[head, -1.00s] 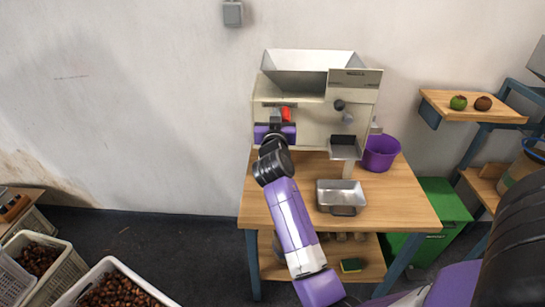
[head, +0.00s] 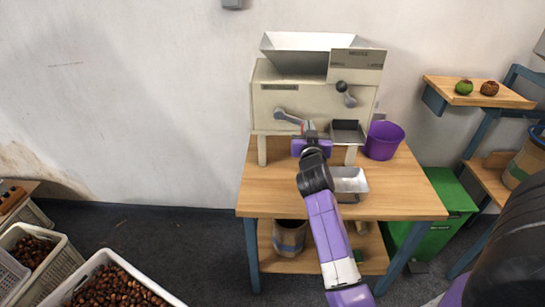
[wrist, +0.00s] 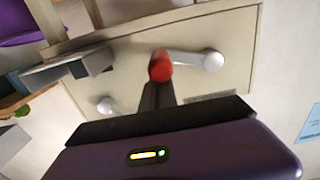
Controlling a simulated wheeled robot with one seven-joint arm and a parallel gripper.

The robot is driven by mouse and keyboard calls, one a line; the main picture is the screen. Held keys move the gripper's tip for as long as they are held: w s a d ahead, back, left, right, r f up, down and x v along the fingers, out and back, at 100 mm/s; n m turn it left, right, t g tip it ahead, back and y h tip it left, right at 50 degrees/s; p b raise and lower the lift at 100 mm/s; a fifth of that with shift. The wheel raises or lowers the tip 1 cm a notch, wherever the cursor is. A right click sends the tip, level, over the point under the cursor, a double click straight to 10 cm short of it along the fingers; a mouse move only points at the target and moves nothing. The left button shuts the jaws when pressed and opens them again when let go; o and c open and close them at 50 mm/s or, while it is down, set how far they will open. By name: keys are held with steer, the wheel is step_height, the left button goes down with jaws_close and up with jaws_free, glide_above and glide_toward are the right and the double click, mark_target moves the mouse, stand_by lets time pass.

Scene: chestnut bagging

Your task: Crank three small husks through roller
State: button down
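The roller machine (head: 290,100) is a cream box on the wooden table, with an open hopper (head: 312,42) on top. Its silver crank (head: 287,117) is on the front and points right and slightly down to a red knob (head: 305,128). My gripper (head: 308,134) is at that knob. In the wrist view its dark fingers (wrist: 159,82) come together on the red knob (wrist: 160,66), with the crank arm (wrist: 195,59) reaching right from it. They look closed on it, though their tips are partly hidden. No husks show in the hopper; its inside is mostly out of sight.
A second lever (head: 346,92) is on the machine's upper right. A chute (head: 348,131) sits above a metal tray (head: 350,181), beside a purple bucket (head: 383,140). A green husk (head: 464,87) and a brown one (head: 489,88) lie on the right shelf. Crates (head: 104,262) of chestnuts stand lower left.

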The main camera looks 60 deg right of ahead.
step_height(320, 180, down, 4)
steer(key=shift+w+a+r+b, duration=0.1)
steer(key=shift+w+b, duration=0.05)
steer(key=shift+b, duration=1.05)
steer(key=shift+r+p, duration=0.3)
steer(key=shift+p, duration=0.05)
steer(key=shift+s+r+p, duration=0.3)
steer(key=shift+r+p, duration=0.5)
steer(key=shift+r, duration=0.1)
steer(key=shift+s+a+f+b, duration=0.15)
steer(key=shift+a+b, duration=0.05)
steer(key=shift+b, duration=0.15)
steer(key=b+v, duration=0.5)
steer(key=v, duration=0.6)
steer(key=shift+a, duration=0.15)
